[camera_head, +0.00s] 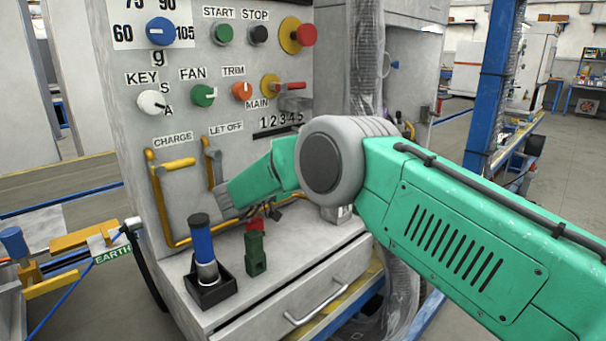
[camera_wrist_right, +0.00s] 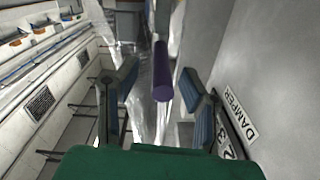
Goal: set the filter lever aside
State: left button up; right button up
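In the right wrist view, my right gripper (camera_wrist_right: 163,100) is open, its two fingers wide apart. A purple-blue cylindrical handle (camera_wrist_right: 161,85) lies ahead, in line with the gap between the fingers; I cannot tell its depth or whether it is the filter lever. No label names the filter lever in either view. In the head view my right arm crosses from the right in front of the panel, and its gripper cannot be made out. My left gripper is not in view.
A grey wall with a DAMPER label (camera_wrist_right: 238,114) stands close on the right. The head view shows a control panel (camera_head: 125,80), a blue-handled cylinder (camera_head: 202,242) in a black holder (camera_head: 211,288), a green block (camera_head: 255,252), and a drawer (camera_head: 300,297) below.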

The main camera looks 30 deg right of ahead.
jog(key=shift+a+r, duration=0.1)
jog(key=shift+r, duration=0.3)
notch_tip(320, 180, up, 9)
